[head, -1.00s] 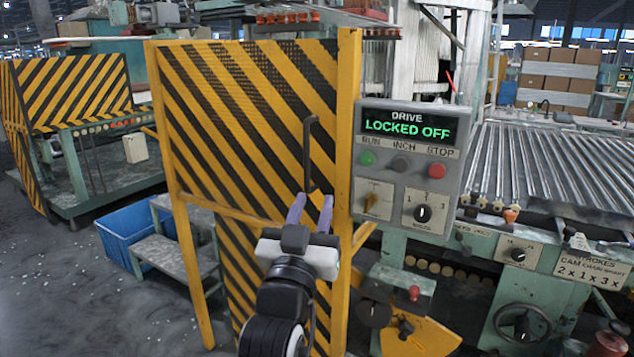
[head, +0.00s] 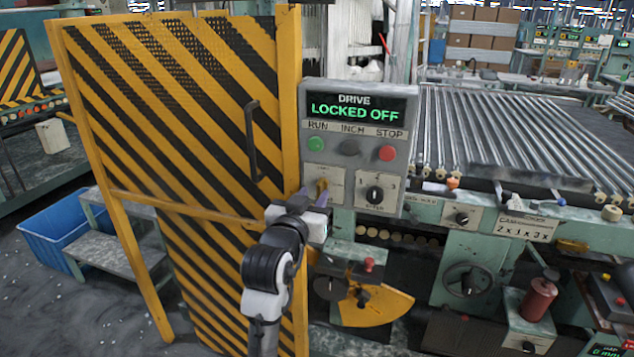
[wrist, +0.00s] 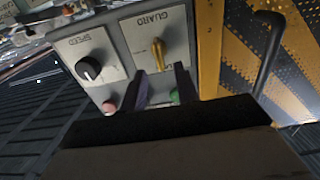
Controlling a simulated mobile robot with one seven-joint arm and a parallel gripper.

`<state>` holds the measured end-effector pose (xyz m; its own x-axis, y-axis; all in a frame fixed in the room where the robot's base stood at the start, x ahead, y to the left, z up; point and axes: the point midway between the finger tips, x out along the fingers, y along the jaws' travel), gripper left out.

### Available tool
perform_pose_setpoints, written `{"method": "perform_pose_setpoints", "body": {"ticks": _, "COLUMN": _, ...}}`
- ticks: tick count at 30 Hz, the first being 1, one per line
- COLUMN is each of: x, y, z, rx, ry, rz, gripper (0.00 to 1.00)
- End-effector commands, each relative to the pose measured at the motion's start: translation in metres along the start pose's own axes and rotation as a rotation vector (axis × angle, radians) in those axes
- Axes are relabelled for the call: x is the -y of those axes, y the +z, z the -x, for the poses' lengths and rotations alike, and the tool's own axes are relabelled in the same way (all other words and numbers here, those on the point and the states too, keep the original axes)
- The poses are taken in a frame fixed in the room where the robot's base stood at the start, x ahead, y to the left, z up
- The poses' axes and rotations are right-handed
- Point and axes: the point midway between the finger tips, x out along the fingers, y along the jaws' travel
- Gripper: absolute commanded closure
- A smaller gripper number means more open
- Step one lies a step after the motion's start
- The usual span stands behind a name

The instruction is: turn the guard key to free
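The guard key (head: 322,187) is a small brass key on the lower left of the grey control box (head: 308,150). In the wrist view the key (wrist: 158,54) stands out from a pale plate marked GUARD. My gripper (head: 314,200) is just in front of that plate and partly covers it. In the wrist view my gripper's two dark fingers (wrist: 161,84) are apart, with the key beyond the gap between them. They do not appear to touch it.
The speed knob (head: 374,193) is right of the key. Green, dark and red buttons (head: 387,153) sit above. The striped guard door (head: 190,110) with its dark handle (head: 253,140) stands shut at left. A yellow quadrant plate (head: 385,305) is below the box.

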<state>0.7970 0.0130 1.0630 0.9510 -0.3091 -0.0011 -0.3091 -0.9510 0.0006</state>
Motion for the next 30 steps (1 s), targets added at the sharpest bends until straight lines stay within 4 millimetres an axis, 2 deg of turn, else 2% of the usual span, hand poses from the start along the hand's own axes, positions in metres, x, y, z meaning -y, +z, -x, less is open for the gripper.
{"method": "perform_pose_setpoints", "body": {"ticks": 3, "x": 0.0, "y": -0.003, "z": -0.02, "rx": 0.001, "ry": 0.001, "rz": -0.001, "gripper": 0.69}}
{"method": "perform_pose_setpoints", "body": {"ticks": 7, "x": 0.0, "y": -0.001, "z": -0.034, "rx": 0.001, "ry": 0.0, "rz": 0.0, "gripper": 0.69}}
{"method": "perform_pose_setpoints", "body": {"ticks": 19, "x": 0.0, "y": 0.0, "z": -0.041, "rx": -0.001, "ry": -0.001, "rz": -0.001, "gripper": 0.69}}
{"method": "perform_pose_setpoints", "body": {"ticks": 26, "x": 0.0, "y": 0.0, "z": -0.04, "rx": -0.001, "ry": -0.001, "rz": -0.001, "gripper": 0.99}}
{"method": "perform_pose_setpoints", "body": {"ticks": 30, "x": 0.0, "y": 0.0, "z": -0.04, "rx": -0.001, "ry": -0.001, "rz": -0.001, "gripper": 1.0}}
